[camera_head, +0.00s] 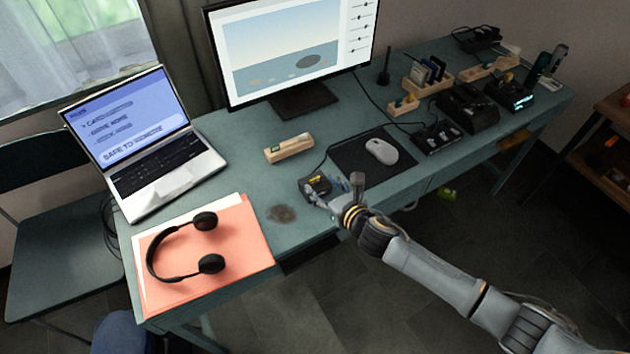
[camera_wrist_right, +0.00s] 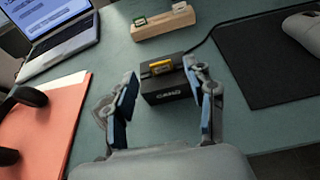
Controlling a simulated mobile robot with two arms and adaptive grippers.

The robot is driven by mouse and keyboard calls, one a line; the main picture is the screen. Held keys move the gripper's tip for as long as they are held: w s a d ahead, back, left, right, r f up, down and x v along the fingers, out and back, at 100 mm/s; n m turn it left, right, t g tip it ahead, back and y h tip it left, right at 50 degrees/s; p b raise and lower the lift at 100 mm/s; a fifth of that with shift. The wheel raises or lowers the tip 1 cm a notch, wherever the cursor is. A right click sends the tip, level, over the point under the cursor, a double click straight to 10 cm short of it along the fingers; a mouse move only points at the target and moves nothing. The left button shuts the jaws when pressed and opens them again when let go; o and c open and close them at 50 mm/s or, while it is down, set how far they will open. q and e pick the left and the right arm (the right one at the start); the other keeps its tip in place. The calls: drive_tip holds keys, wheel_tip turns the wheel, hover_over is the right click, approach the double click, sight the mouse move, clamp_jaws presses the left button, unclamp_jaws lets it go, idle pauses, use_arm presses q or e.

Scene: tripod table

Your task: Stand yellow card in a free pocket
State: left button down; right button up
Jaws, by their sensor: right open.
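The yellow card (camera_wrist_right: 160,67) stands in the top of a small black card reader (camera_wrist_right: 165,90) on the desk. In the head view the yellow card (camera_head: 316,179) is a small yellow spot on the reader (camera_head: 313,188). My right gripper (camera_wrist_right: 160,72) is open and empty, its fingers spread to either side of the reader in the wrist view. A wooden holder (camera_head: 290,149) with pockets lies just behind the reader. In the wrist view the holder (camera_wrist_right: 163,24) has a green-edged card at its left and a pale one at its right. My left gripper is not in view.
A mouse (camera_head: 382,151) on a dark mat (camera_head: 352,163) lies right of the reader. Headphones (camera_head: 208,263) rest on an orange folder (camera_head: 235,245) to the left. A laptop (camera_head: 150,150) and monitor (camera_head: 290,50) stand behind. A cable runs from the reader beside the mat.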

sight(315, 183)
drive_tip(key=shift+x, duration=1.3)
drive_tip(key=c, duration=0.8)
drive_tip(key=shift+r, duration=0.15)
